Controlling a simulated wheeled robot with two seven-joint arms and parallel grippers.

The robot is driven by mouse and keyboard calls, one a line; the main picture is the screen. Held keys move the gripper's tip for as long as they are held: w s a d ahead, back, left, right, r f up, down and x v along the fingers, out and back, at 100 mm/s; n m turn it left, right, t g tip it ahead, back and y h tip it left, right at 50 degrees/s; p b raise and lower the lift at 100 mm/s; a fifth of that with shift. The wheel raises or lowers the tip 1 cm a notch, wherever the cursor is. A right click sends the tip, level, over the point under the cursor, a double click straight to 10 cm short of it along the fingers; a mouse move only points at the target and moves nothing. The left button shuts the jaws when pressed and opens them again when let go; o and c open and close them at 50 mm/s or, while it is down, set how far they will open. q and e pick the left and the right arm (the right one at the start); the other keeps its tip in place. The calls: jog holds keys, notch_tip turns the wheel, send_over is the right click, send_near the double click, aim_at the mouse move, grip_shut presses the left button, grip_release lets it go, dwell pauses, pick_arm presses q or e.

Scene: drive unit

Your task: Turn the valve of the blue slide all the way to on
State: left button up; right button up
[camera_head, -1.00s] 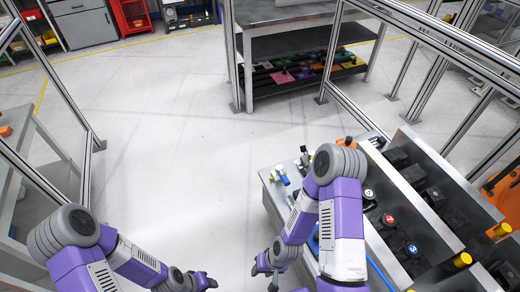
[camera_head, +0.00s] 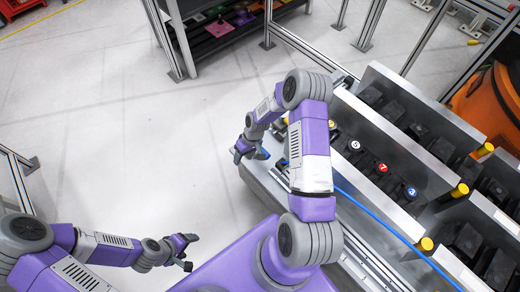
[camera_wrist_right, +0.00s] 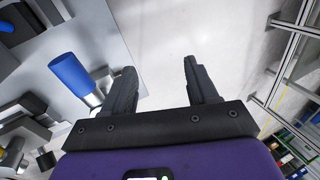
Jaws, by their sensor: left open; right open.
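A blue cylindrical part (camera_wrist_right: 70,75) with a shiny metal end sits on the grey surface at the left of the right wrist view, outside my right gripper's fingers. It looks like part of the blue slide valve, but I cannot tell its setting. In the head view a small blue part (camera_head: 262,153) shows beside my right gripper (camera_head: 240,151), at the left edge of the grey bench, mostly hidden by the arm. My right gripper (camera_wrist_right: 162,84) is open, with nothing between its fingers. My left gripper (camera_head: 190,251) is open and empty over the floor at lower left.
The grey bench (camera_head: 262,186) carries metal racks with black parts, numbered round knobs (camera_head: 382,168) and yellow-capped cylinders (camera_head: 460,190). A blue hose (camera_head: 390,232) runs across it. Metal frame posts stand behind. The floor (camera_head: 90,110) at left is clear.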

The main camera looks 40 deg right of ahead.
jog(key=w+d+r+b, duration=0.1)
jog(key=w+d+b, duration=0.15)
jog(key=d, duration=0.95)
jog(key=shift+n+g+h, duration=0.3)
jog(key=shift+n+h, duration=0.1)
jog(key=b+x, duration=0.1)
jog(key=x, duration=0.6)
jog(key=shift+b, duration=0.35)
jog(key=shift+c, duration=0.3)
grip_shut()
